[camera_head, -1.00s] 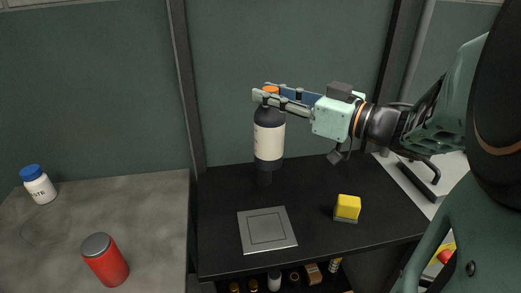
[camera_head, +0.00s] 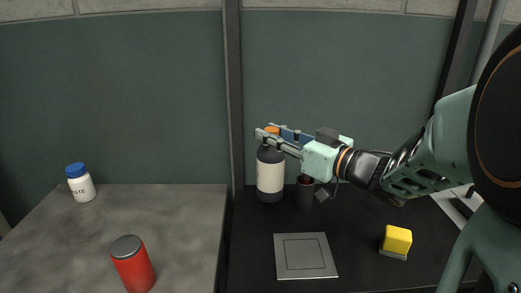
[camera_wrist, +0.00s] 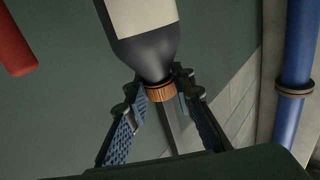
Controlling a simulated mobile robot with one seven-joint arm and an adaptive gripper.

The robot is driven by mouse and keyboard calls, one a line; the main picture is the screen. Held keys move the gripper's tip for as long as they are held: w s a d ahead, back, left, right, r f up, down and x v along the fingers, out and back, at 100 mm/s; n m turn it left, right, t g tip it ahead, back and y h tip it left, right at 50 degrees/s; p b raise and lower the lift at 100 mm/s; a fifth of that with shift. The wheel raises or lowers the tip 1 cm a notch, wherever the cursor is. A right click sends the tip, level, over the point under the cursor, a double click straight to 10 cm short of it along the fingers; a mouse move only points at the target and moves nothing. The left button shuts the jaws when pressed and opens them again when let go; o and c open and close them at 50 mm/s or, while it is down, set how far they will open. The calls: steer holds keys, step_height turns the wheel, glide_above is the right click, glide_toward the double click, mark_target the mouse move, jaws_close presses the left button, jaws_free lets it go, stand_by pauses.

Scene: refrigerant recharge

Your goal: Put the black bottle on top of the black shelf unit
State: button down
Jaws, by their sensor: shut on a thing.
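The black bottle (camera_head: 270,178) with a cream label and orange cap hangs upright from my gripper (camera_head: 264,131), over the back left of the black shelf unit's top (camera_head: 255,232). I cannot tell whether its base touches the top. My gripper is shut around the orange cap and neck; the wrist view shows the cap (camera_wrist: 160,93) between the blue-padded fingers, with the bottle's dark body (camera_wrist: 150,52) beyond.
A dark cup (camera_head: 305,192) stands just right of the bottle. A grey square plate (camera_head: 305,257) and a yellow block (camera_head: 397,240) lie on the shelf top. The grey table at left holds a red canister (camera_head: 133,266) and a blue-capped white bottle (camera_head: 81,184). A dark wall post (camera_head: 234,90) rises behind.

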mark_target(264, 154)
steer(key=shift+w+a+f+b, duration=0.2)
steer(key=shift+w+a+f, duration=0.15)
steer(key=shift+f, duration=0.25)
steer(key=shift+w+a+f+b, duration=0.2)
steer(key=shift+w+a+f, duration=0.05)
steer(key=shift+a+f, duration=0.25)
steer(key=shift+w+a+f+b, duration=0.15)
steer(key=shift+f+b, duration=0.65)
steer(key=shift+f, duration=0.95)
steer(key=shift+f, duration=0.2)
steer(key=c, duration=1.7)
jaws_free()
steer(key=shift+o, duration=0.2)
